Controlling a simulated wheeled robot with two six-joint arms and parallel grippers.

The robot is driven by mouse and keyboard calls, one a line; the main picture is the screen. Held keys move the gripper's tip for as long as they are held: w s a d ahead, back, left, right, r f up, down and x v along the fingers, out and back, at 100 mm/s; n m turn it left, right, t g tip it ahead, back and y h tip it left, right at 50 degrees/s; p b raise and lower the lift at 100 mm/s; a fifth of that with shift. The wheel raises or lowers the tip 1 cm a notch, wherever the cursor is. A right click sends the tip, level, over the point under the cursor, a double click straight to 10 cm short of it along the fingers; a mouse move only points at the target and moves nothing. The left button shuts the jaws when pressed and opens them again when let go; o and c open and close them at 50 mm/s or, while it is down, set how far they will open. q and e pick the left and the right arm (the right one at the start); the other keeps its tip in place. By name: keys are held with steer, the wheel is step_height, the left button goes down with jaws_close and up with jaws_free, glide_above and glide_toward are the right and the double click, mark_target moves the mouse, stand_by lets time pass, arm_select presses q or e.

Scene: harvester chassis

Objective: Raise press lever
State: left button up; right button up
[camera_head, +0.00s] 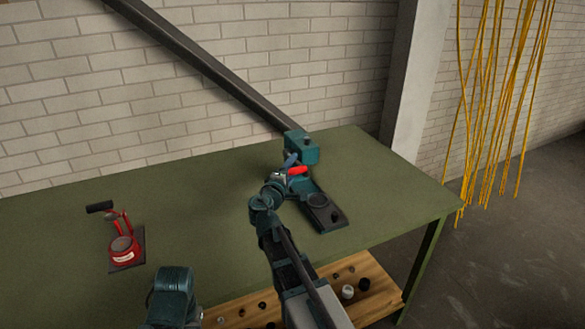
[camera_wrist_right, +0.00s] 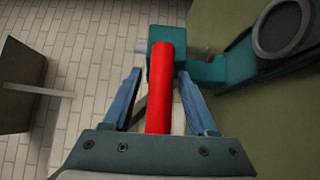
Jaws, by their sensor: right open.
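The teal press (camera_head: 302,147) stands near the far edge of the green table, with its dark base plate (camera_head: 322,212) toward the near right. Its lever has a red handle (camera_head: 298,171), which also shows in the right wrist view (camera_wrist_right: 161,90). My right gripper (camera_head: 288,163) is at the handle. In the right wrist view its two blue fingers (camera_wrist_right: 159,74) are open, one on each side of the red handle, with visible gaps. The lever's pivot is partly hidden by the handle and gripper. My left gripper is not in view; only part of my left arm shows at the bottom.
A red hand tool with a black grip (camera_head: 122,246) stands on the table (camera_head: 200,215) at the left. A wooden lower shelf (camera_head: 240,305) holds several small parts. A dark beam (camera_head: 200,62) slants down toward the press. Yellow cables (camera_head: 490,100) hang at the right.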

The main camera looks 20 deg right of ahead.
steer(key=shift+c, duration=0.2)
jaws_close()
stand_by(1.3)
